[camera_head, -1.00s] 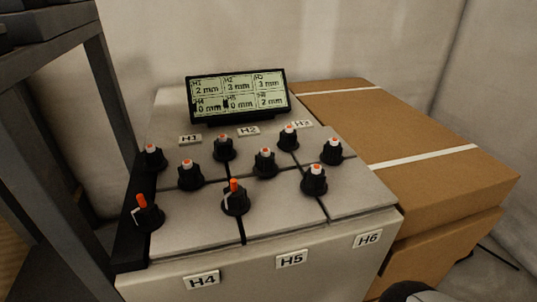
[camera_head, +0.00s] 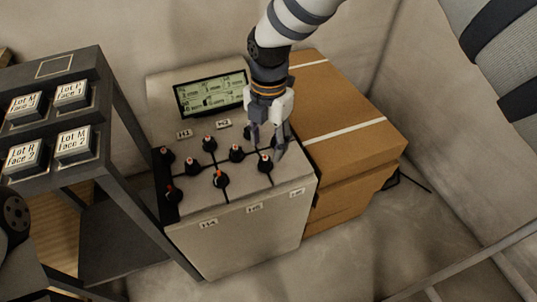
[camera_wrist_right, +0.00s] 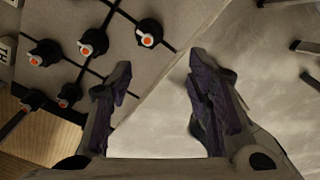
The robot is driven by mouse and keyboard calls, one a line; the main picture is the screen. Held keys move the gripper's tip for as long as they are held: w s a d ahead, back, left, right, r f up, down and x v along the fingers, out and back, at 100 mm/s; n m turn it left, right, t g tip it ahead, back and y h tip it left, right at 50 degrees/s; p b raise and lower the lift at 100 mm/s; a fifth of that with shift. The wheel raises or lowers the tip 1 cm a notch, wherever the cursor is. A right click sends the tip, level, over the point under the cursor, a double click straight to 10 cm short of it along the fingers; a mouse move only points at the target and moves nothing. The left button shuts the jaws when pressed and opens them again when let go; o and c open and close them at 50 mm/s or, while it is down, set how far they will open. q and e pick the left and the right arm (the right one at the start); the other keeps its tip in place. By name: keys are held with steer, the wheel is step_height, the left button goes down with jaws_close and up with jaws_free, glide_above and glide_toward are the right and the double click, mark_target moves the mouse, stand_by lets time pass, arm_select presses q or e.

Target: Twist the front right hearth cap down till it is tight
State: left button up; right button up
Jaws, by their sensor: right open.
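The front right hearth cap (camera_head: 265,163) is a black knob with an orange-and-white top at the right of the block's front row. In the right wrist view I take it to be the cap (camera_wrist_right: 148,32) nearest the block's edge. My right gripper (camera_head: 267,149) points down over the block's right side, fingertips close to that cap in the head view. In the wrist view its open fingers (camera_wrist_right: 160,75) have nothing between them, and the cap lies up and left of that gap. Whether the fingers touch it I cannot tell. My left gripper is not in view.
A cardboard box (camera_head: 350,120) adjoins the right side. A dark rack (camera_head: 120,140) stands left.

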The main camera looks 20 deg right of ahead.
mark_target(265, 157)
steer(key=shift+n, duration=0.9)
steer(key=f, duration=0.3)
steer(key=w+f, duration=0.1)
steer(key=f, duration=0.1)
steer(key=w+f+b, duration=0.1)
steer(key=f, duration=0.2)
steer(key=shift+f, duration=0.3)
jaws_close()
